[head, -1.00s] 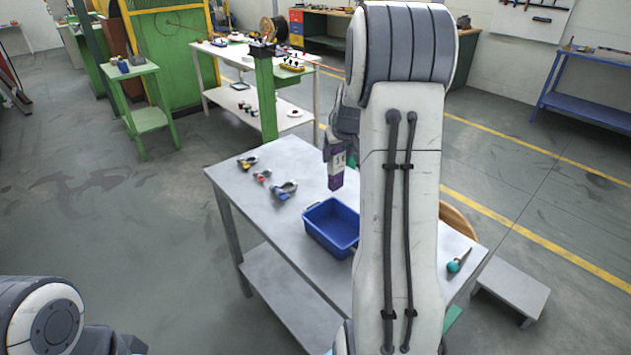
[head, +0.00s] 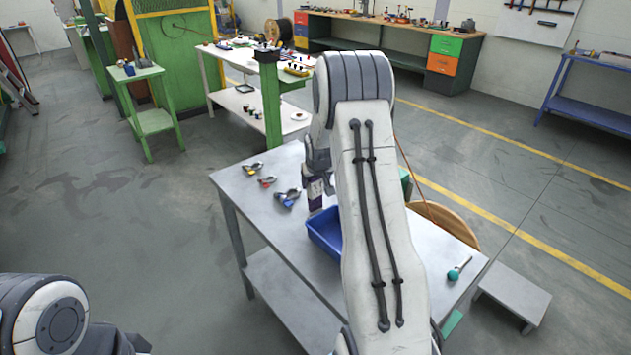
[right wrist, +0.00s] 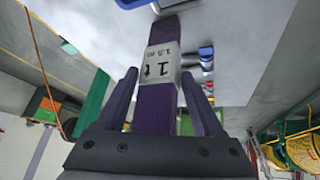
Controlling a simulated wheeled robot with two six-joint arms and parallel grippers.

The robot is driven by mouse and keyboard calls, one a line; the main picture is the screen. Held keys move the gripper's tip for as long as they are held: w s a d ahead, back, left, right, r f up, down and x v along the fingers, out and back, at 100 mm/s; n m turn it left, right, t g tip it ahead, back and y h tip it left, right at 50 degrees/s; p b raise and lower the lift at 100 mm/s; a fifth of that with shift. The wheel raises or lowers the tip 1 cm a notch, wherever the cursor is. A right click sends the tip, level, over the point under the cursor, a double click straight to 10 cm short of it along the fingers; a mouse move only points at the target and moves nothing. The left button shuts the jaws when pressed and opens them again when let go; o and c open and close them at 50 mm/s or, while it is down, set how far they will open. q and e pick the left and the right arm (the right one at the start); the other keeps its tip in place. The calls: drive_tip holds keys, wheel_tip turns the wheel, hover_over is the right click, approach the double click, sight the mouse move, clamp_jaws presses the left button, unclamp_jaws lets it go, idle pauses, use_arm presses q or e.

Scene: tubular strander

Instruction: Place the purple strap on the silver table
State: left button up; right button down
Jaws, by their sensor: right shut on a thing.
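The purple strap (head: 315,194) hangs from my right gripper (head: 318,178) in the head view, by the far left side of the blue bin. In the right wrist view my right gripper (right wrist: 157,88) is shut on the strap (right wrist: 156,113), which has a white label reading 1 t, 1.5 m. The silver table (head: 255,212) lies below it. I cannot tell whether the strap's lower end touches anything. My right arm hides part of the table. Of my left arm only a part shows at the lower left, and its fingers do not show.
A blue bin (head: 322,238) stands on the table, partly behind my right arm. A teal-handled tool (head: 455,273) lies near the right corner. The left front of the tabletop is bare.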

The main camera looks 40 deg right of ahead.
drive_tip(key=shift+c, duration=2.2)
unclamp_jaws()
drive_tip(key=shift+f, duration=0.15)
drive_tip(key=o, duration=0.4)
drive_tip(key=shift+o, duration=0.2)
drive_tip(key=shift+r, duration=0.3)
drive_tip(key=shift+s+a+r, duration=0.1)
drive_tip(key=shift+s+r, duration=0.1)
drive_tip(key=shift+r, duration=0.05)
drive_tip(key=b+v, duration=0.1)
drive_tip(key=v, duration=1)
